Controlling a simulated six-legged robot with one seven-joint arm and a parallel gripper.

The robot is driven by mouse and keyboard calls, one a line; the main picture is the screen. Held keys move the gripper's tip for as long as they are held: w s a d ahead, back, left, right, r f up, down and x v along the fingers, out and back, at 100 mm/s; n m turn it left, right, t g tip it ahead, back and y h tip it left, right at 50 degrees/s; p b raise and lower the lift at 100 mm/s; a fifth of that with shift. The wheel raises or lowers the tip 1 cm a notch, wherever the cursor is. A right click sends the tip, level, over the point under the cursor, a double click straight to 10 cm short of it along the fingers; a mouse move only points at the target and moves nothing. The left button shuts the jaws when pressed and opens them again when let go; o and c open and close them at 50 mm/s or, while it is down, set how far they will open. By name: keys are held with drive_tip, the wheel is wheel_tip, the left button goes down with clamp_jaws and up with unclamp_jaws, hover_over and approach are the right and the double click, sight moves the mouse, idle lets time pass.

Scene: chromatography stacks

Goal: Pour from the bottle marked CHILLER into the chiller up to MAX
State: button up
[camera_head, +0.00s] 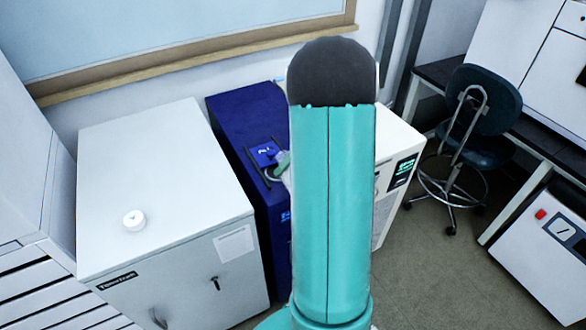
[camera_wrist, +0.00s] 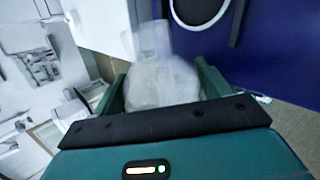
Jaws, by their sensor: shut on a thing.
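My gripper (camera_wrist: 162,78) is shut on a translucent whitish bottle (camera_wrist: 160,82), its green fingers on either side of it. The bottle's narrower neck points to the top of the wrist view, and no marking on it can be read. In the head view my gripper (camera_head: 283,163) shows only in part at the left of my teal arm, over a dark blue unit (camera_head: 238,108). A blue flap or panel (camera_head: 264,154) with dark bars is on that unit. I cannot tell whether this unit is the chiller. No MAX mark or liquid level can be made out.
A white cabinet (camera_head: 150,160) stands left of the blue unit, with a round white cap-like piece (camera_head: 134,220) on top. A white unit with a display (camera_head: 402,170) stands to the right, partly behind my arm. A dark chair (camera_head: 482,110) stands farther right on open floor.

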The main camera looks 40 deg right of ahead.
drive_tip(key=shift+w+f+g, duration=0.1)
drive_tip(key=shift+g, duration=0.4)
drive_tip(key=shift+w+d+f+m+g+y, duration=0.1)
drive_tip(key=shift+w+m+g+y, duration=0.25)
drive_tip(key=shift+m+g, duration=0.4)
drive_tip(key=shift+s, duration=0.1)
